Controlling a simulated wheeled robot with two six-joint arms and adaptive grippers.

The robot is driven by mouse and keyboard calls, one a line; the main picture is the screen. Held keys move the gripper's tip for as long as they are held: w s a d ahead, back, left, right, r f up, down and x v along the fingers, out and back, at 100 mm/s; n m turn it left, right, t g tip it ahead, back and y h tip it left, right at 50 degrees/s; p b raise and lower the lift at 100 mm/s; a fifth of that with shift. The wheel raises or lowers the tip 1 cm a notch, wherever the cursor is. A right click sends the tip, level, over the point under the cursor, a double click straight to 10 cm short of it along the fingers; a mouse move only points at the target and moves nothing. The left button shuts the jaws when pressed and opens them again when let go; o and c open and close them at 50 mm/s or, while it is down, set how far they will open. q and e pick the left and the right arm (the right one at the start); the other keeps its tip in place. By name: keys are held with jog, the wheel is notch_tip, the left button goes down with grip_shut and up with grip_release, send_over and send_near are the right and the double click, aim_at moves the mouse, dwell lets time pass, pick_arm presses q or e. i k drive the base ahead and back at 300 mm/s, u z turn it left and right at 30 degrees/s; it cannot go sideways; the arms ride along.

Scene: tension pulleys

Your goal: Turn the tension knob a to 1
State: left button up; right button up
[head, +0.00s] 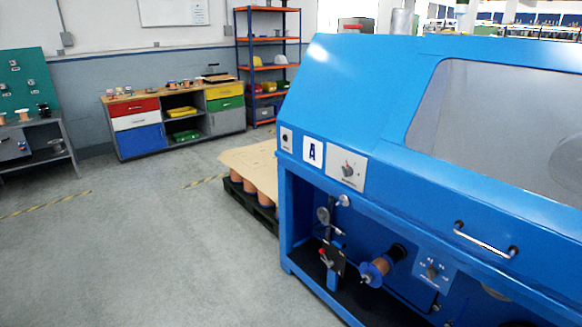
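A large blue machine (340,90) fills the right half of the head view. Right of the label, a dark knob (347,171) sits on a silver plate. A second small dark knob (432,272) is on a blue panel with small markings, low in the machine's open bay. The markings and knob settings are too small to read, and I cannot tell which of the two is the tension knob. Neither of my grippers is in view.
The bay holds a copper-coloured spool (378,268) and pulley parts (325,215). A handle (484,240) sticks out from the machine's front. A pallet with spools (252,190) stands behind the machine's left end. The grey floor (150,250) at left is clear.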

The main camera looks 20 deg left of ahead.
aim_at(348, 171)
jog(key=u, duration=0.45)
jog(key=i, duration=1.55)
jog(key=z, duration=0.75)
